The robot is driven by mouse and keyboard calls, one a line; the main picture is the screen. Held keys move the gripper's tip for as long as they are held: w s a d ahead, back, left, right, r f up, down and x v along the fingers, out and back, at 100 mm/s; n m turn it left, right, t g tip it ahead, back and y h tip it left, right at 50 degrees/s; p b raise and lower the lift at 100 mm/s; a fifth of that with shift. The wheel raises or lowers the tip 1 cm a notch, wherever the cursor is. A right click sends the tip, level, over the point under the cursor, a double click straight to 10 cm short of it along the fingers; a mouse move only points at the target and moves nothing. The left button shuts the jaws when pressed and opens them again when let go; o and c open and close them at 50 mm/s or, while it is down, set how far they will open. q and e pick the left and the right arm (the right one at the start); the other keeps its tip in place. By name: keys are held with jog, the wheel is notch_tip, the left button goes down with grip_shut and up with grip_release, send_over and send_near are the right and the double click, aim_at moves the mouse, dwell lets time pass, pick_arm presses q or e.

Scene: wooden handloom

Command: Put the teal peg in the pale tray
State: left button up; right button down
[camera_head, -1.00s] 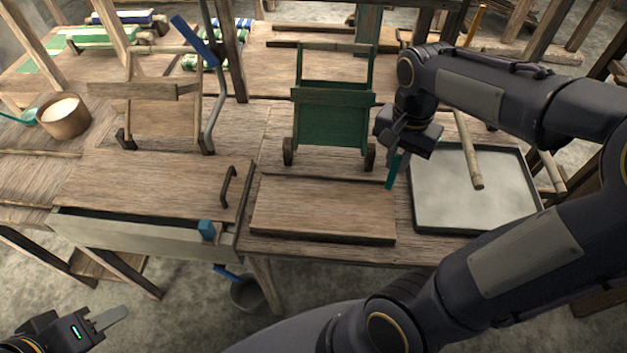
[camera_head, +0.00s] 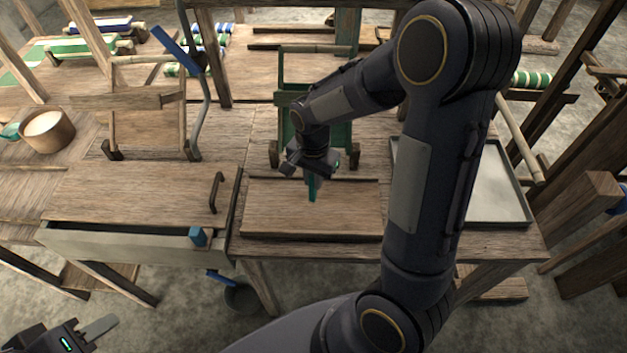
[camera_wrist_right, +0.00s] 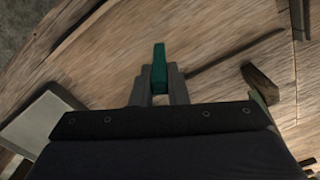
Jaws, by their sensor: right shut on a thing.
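The teal peg (camera_head: 312,190) is held upright, pointing down, between the fingers of my right gripper (camera_head: 311,174). It is over the flat wooden board at the middle of the table. The peg (camera_wrist_right: 159,68) also shows in the right wrist view, shut between the finger tips (camera_wrist_right: 159,85). The pale tray (camera_head: 488,185), with a dark rim, lies to the right on the table. My right arm hides its left part. The tray's corner also shows in the right wrist view (camera_wrist_right: 42,118). My left gripper (camera_head: 98,328) is low at the left, away from the table; its jaw opening is unclear.
A green frame (camera_head: 282,105) stands behind my right gripper. The low wooden board (camera_head: 265,215) is under the peg. A drawer (camera_head: 130,245) with a blue block (camera_head: 198,237) is at left. A bowl (camera_head: 48,130) stands further left.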

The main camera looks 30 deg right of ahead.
jog(key=shift+f, duration=0.9)
jog(key=shift+f, duration=0.2)
jog(key=c, duration=1.4)
grip_release()
jog(key=shift+c, duration=0.2)
jog(key=shift+r, duration=0.2)
